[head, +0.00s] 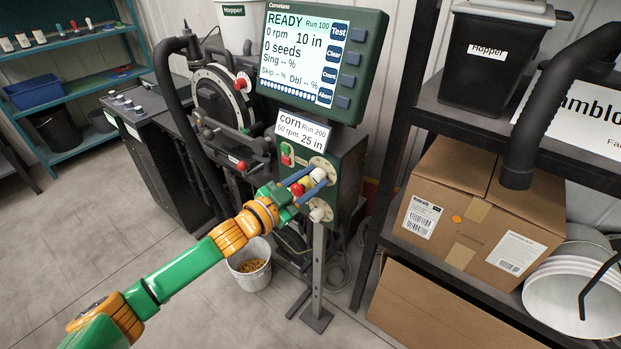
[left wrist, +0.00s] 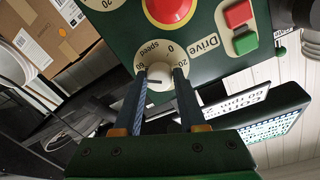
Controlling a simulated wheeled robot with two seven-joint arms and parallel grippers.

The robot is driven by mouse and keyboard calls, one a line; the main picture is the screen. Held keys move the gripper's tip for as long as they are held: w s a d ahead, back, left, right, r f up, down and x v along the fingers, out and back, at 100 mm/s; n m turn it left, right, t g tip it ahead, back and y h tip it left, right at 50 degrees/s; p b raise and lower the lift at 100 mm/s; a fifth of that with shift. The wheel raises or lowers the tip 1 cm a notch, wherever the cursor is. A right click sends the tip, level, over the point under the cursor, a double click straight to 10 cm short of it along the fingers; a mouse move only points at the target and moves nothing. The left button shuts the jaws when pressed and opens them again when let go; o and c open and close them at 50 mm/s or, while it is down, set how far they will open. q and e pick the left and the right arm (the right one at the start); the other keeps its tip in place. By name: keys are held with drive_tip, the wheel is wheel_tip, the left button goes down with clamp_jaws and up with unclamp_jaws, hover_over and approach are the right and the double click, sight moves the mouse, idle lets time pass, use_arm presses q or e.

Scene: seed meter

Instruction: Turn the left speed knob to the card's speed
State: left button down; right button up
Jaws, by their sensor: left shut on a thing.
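The white speed knob (head: 318,174) is on the green control box (head: 345,165) under the monitor. In the left wrist view the knob (left wrist: 160,74) sits on a pale dial marked "Speed", with 0, 20 and 60 visible, seen upside down. My left gripper (head: 308,181) is shut on this knob, one blue finger on each side. A dark line shows on the knob's face, partly between the fingers. The card (head: 302,131) reads "corn", "Run 200", "60 rpm" and "25 in". The monitor (head: 318,58) reads "READY", "0 rpm", "10 in" and "0 seeds". My right gripper is out of view.
A red button (left wrist: 170,8) on yellow lies close to the knob. A second white knob (head: 317,214) sits lower on the box. Green and red Drive buttons (left wrist: 243,28) are beside the dial. A metal post stands below; a bucket of kernels (head: 248,268) is on the floor.

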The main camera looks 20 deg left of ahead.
use_arm(q)
drive_tip(key=shift+r, duration=0.15)
idle(0.3)
drive_tip(key=shift+c, duration=2.4)
unclamp_jaws()
drive_tip(key=shift+s+a+f, duration=0.1)
drive_tip(key=shift+s+f, duration=0.1)
drive_tip(key=shift+s, duration=0.05)
drive_tip(key=b+v, duration=0.1)
drive_tip(key=v, duration=0.5)
drive_tip(key=shift+s+b, duration=0.2)
drive_tip(key=shift+b, duration=0.2)
drive_tip(key=shift+r, duration=0.1)
